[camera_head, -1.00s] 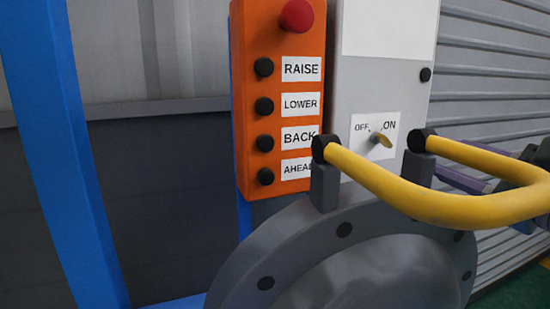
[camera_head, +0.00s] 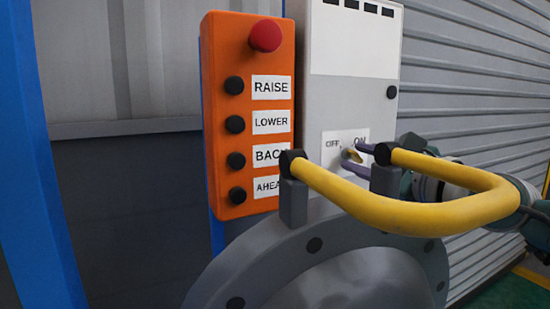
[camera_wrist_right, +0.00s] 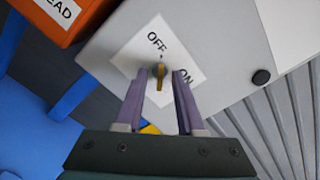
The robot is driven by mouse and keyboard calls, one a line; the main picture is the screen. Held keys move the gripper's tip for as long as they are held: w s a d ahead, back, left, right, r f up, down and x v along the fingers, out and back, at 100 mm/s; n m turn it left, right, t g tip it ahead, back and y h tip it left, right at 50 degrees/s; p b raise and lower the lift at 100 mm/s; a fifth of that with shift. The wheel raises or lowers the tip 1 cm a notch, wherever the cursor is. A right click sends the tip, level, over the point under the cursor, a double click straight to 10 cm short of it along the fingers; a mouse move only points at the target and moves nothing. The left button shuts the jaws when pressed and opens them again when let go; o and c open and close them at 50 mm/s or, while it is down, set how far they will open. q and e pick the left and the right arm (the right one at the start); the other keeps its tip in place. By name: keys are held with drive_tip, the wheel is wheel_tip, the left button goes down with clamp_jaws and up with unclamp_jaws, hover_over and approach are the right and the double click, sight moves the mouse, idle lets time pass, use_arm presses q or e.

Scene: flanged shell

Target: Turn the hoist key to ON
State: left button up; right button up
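The brass hoist key (camera_head: 350,155) sits on a white plate marked OFF and ON, on the grey box (camera_head: 350,95). In the right wrist view the key (camera_wrist_right: 159,77) stands between the two purple fingers of my right gripper (camera_wrist_right: 160,82). The fingers are open, with a visible gap on each side of the key. In the head view my right gripper (camera_head: 354,157) reaches the plate from the right and partly covers it. I cannot tell exactly which mark the key points at. My left gripper is not in view.
A yellow handle (camera_head: 420,210) on a grey flanged shell (camera_head: 260,265) stands in front of my right gripper and wrist. An orange button box (camera_head: 222,120) with a red knob (camera_head: 265,32) is left of the grey box. A blue post (camera_head: 35,160) stands at far left.

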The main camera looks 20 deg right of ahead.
clamp_jaws()
idle(0.6)
